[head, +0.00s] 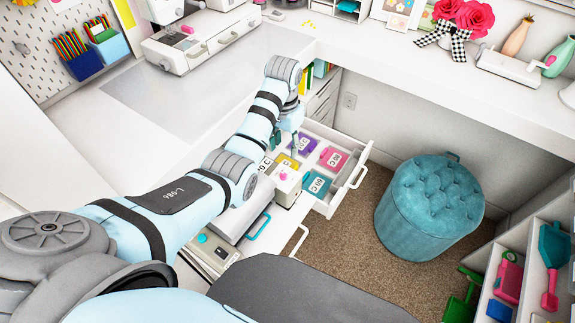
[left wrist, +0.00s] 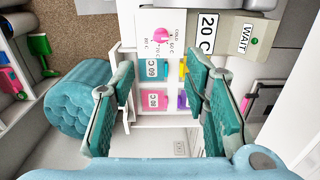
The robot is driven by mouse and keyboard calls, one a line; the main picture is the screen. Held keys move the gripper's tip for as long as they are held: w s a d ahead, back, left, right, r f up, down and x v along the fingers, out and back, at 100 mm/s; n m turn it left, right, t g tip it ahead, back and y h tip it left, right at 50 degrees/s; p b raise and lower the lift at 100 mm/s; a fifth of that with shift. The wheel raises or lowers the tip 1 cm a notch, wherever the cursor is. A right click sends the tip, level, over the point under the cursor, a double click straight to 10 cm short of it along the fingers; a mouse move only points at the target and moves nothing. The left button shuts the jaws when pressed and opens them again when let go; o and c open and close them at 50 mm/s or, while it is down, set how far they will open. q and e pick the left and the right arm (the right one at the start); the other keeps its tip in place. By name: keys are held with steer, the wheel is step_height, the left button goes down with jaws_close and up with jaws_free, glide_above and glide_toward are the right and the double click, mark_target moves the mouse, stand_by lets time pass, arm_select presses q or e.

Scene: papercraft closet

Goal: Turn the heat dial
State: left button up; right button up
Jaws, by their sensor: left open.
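The heat dial is a small pink knob (left wrist: 162,37) on a white panel with temperature marks around it, at the top middle of the left wrist view. It also shows in the head view on top of a white box (head: 284,177). My left gripper (left wrist: 166,84) has its teal fingers wide apart with nothing between them, and the dial lies beyond the fingertips, apart from them. In the head view the left gripper (head: 291,138) points down beside the box, over the open drawer's near side. My right gripper is not in view.
An open white drawer (head: 358,176) holds purple, yellow, pink and teal labelled blocks. A "20 C" plate (left wrist: 208,33) and a "WAIT" sign (left wrist: 248,38) with a green light sit beside the dial. A teal round stool (head: 430,208) stands right of the drawer.

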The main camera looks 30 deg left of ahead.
arm_select(q)
steer(key=b, duration=0.1)
glide_above(284, 174)
steer(key=f, duration=0.5)
steer(key=shift+s, duration=0.3)
steer(key=f, duration=0.2)
steer(key=f+b, duration=0.1)
steer(key=f, duration=0.1)
steer(key=w+f+b, duration=0.1)
steer(key=f, duration=0.1)
steer(key=shift+f, duration=0.45)
steer(key=shift+s+r, duration=0.15)
steer(key=shift+s, duration=0.05)
steer(key=c, duration=1)
steer(key=shift+d, duration=0.1)
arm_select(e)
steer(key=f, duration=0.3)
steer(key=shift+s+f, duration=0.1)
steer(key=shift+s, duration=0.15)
